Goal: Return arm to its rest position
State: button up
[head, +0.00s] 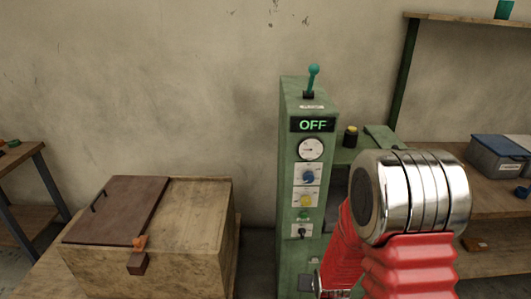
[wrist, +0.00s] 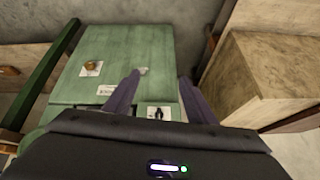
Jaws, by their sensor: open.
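My arm shows at the lower right of the head view, with red links and a round silver joint in front of the green machine (head: 297,110). Beyond the fingers is a green panel (wrist: 145,55) with an orange-brown knob and small labels. I cannot tell whether either fingertip touches it.
The machine's display (head: 313,125) reads OFF; a teal-tipped lever (head: 313,78) stands upright on top. A wooden box (head: 200,215) with a brown lid (head: 115,210) is at left. A shelf (head: 470,20) and a grey bin with blue lid (head: 498,155) are at right.

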jog(key=s+r, duration=0.7)
jog(key=r, duration=0.4)
jog(key=s+r+n, duration=0.1)
jog(key=s+r, duration=0.6)
jog(key=r, duration=0.4)
jog(key=s+r, duration=0.8)
jog(key=r, duration=0.3)
jog(key=shift+r+n+g, duration=0.3)
jog(key=shift+r, duration=0.1)
jog(key=shift+d, duration=0.1)
